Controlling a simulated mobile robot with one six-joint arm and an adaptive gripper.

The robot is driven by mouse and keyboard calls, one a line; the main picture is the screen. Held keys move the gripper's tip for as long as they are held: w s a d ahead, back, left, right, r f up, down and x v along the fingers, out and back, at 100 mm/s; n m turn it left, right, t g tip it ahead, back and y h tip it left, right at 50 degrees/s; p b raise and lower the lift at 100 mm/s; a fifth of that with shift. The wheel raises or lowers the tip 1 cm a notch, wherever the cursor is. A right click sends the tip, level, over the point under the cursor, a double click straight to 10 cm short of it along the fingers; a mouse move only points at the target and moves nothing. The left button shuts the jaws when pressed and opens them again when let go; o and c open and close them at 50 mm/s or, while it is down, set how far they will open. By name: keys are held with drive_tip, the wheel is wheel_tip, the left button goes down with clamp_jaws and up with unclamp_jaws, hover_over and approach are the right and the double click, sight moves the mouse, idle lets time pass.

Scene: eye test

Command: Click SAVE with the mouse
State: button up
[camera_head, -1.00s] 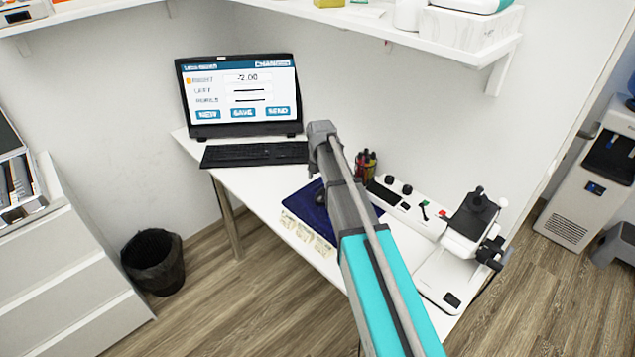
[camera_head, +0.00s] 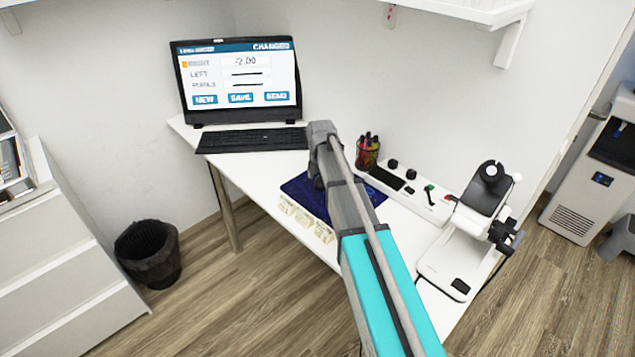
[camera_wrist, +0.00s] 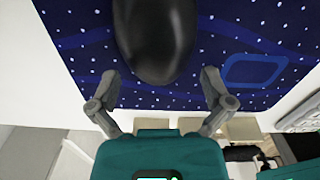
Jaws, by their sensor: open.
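The laptop screen (camera_head: 238,72) stands at the back of the white desk. It shows RIGHT -2.00, a CHANGED label at top right, and NEW, SAVE (camera_head: 241,98) and SEND buttons along the bottom. In the wrist view, a black mouse (camera_wrist: 157,40) lies on a blue dotted mouse pad (camera_wrist: 85,45). My gripper (camera_wrist: 160,83) is open, its two fingers apart on either side of the mouse's near end; contact cannot be told. In the head view, my arm and gripper hide most of the mouse, and the pad (camera_head: 298,192) shows beside them.
A keyboard (camera_head: 250,140) lies before the screen. Pale blocks (camera_head: 305,220) line the pad's near edge. A pen cup (camera_head: 367,152), a control panel (camera_head: 410,192) and a white instrument (camera_head: 455,255) stand to the right. A shelf (camera_head: 470,12) hangs above; a bin (camera_head: 148,254) stands on the floor.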

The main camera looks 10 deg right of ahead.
sight(309, 198)
drive_tip(key=shift+f, duration=0.25)
drive_tip(key=c, duration=1)
drive_tip(key=shift+o, duration=0.2)
drive_tip(key=shift+s+a, duration=0.1)
drive_tip(key=shift+a, duration=0.05)
drive_tip(key=shift+s+a, duration=0.85)
drive_tip(key=shift+a, duration=0.2)
drive_tip(key=shift+s+a, duration=0.85)
drive_tip(key=shift+a, duration=0.2)
drive_tip(key=o, duration=1)
drive_tip(key=shift+c, duration=0.2)
